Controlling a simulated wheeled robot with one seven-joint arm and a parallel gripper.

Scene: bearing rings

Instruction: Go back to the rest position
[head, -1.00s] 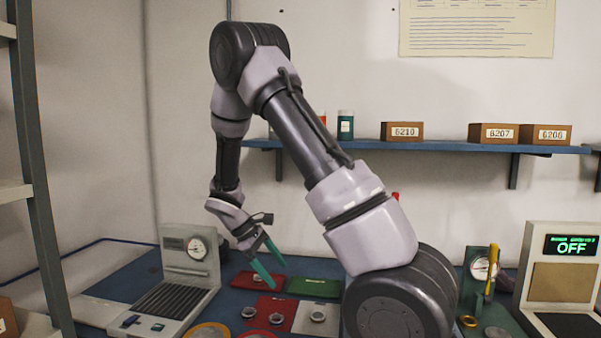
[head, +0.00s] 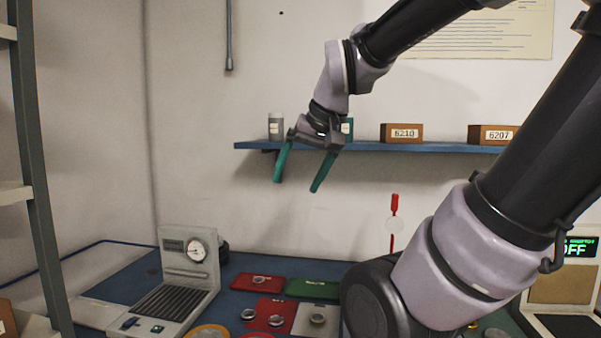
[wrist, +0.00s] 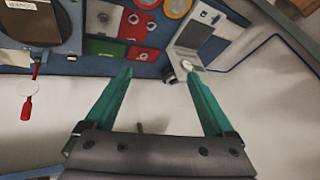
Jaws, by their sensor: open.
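My gripper (head: 298,168) is open and empty, its two green fingers spread and pointing down. In the head view it hangs high above the blue table, in front of the wall shelf. It also shows in the wrist view (wrist: 158,95), with nothing between its fingers. My arm reaches up from the lower right and crosses the right part of the head view, hiding part of the table and shelf.
The blue shelf (head: 370,148) holds boxes, among them the 6210 box (head: 402,133). On the table (head: 245,297) are a grey gauge machine (head: 188,262), a red tray (head: 258,282), a green tray (head: 313,289) and several rings. A grey rack (head: 38,190) stands at left.

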